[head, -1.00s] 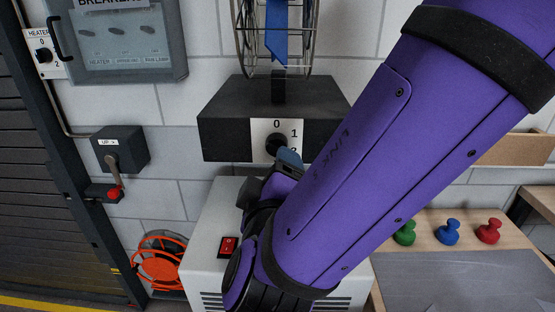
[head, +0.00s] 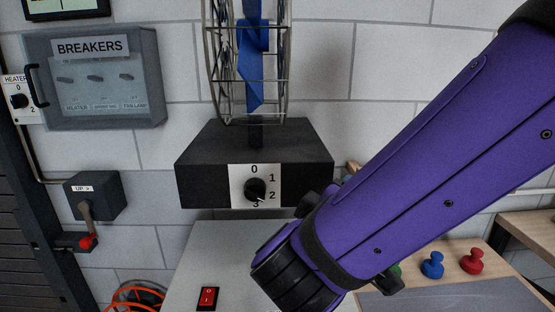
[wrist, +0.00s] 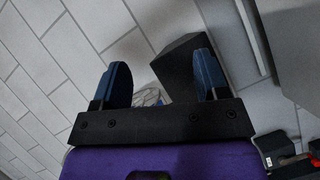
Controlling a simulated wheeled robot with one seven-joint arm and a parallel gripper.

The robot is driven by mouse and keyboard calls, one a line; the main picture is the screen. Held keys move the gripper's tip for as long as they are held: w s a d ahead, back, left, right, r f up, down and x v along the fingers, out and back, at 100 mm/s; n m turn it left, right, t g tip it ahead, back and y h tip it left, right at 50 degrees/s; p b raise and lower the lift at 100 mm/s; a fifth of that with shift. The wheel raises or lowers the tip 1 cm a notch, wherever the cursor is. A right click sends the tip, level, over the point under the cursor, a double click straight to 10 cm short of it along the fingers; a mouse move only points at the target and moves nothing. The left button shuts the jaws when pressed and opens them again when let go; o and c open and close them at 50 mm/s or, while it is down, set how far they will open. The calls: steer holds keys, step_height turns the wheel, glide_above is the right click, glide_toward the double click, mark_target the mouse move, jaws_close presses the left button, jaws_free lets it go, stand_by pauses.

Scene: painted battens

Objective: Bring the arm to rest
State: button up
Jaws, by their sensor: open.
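My gripper (wrist: 160,82) shows in the wrist view with its two blue fingers wide apart and nothing between them. In the head view my purple arm comes in from the upper right and ends in front of the wall, right of the fan's dial (head: 255,189). The gripper's fingers are mostly hidden behind the arm there. The black fan base (head: 215,165) also shows in the wrist view (wrist: 180,62), beyond the fingers. No contact between gripper and dial is visible.
A grey cabinet with a red rocker switch (head: 208,298) stands below the fan. A breaker box (head: 100,80) and a crank box (head: 95,195) are on the wall at left. Blue (head: 432,265) and red (head: 472,261) knobbed pieces stand on a bench at right.

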steer(key=s+d+m+g+h, duration=0.25)
steer(key=d+m+g, duration=0.25)
steer(key=d+g, duration=0.75)
steer(key=s+d+r+m+t+y, duration=0.3)
steer(key=s+d+r+y, duration=0.1)
steer(key=s+d+y, duration=0.3)
steer(key=shift+d+r+m+y, duration=0.4)
steer(key=shift+d+y, duration=0.25)
steer(key=shift+y, duration=0.6)
